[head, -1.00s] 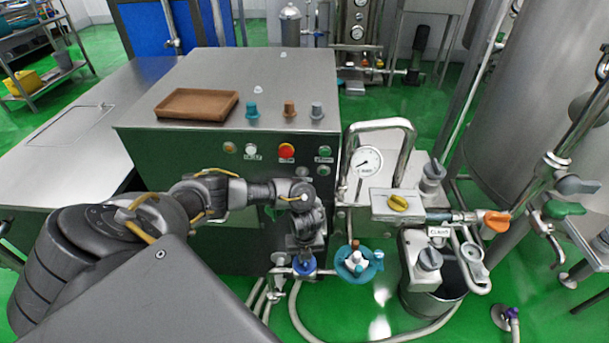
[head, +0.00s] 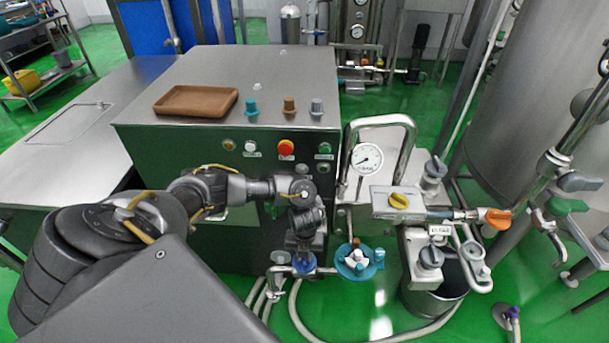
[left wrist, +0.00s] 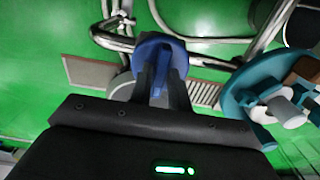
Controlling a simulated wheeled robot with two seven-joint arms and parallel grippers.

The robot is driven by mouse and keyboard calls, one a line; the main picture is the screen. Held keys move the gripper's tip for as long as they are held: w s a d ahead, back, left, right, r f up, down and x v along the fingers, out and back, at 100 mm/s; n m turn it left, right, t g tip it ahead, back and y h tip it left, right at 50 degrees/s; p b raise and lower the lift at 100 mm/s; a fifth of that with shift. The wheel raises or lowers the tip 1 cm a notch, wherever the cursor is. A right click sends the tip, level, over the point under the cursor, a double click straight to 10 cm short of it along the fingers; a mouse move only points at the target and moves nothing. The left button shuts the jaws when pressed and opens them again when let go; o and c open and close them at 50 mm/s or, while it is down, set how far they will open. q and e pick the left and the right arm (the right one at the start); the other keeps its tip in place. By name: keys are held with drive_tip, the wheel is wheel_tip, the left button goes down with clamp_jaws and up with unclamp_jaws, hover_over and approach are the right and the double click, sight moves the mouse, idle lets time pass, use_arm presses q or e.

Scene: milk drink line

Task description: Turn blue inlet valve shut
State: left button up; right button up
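The blue inlet valve (head: 305,265) is a round blue knob on a steel pipe at the front, low beside the machine cabinet. My left gripper (head: 304,255) reaches down onto it from above. In the left wrist view the blue knob (left wrist: 150,46) lies under the fingertips (left wrist: 161,66), with one dark finger on each side of its raised blue grip. The fingers look closed on that grip, though the contact itself is partly hidden. My right gripper is in neither view.
A teal round holder (head: 345,268) with small white-topped parts stands just right of the valve. The steel cabinet (head: 250,90) stands behind the arm.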

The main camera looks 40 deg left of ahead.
use_arm(q)
drive_tip(key=shift+o, duration=1.4)
drive_tip(key=shift+r, duration=0.1)
wheel_tip(320, 180, up, 11)
drive_tip(key=p, duration=0.2)
drive_tip(key=shift+f, duration=0.2)
drive_tip(key=shift+d, duration=0.1)
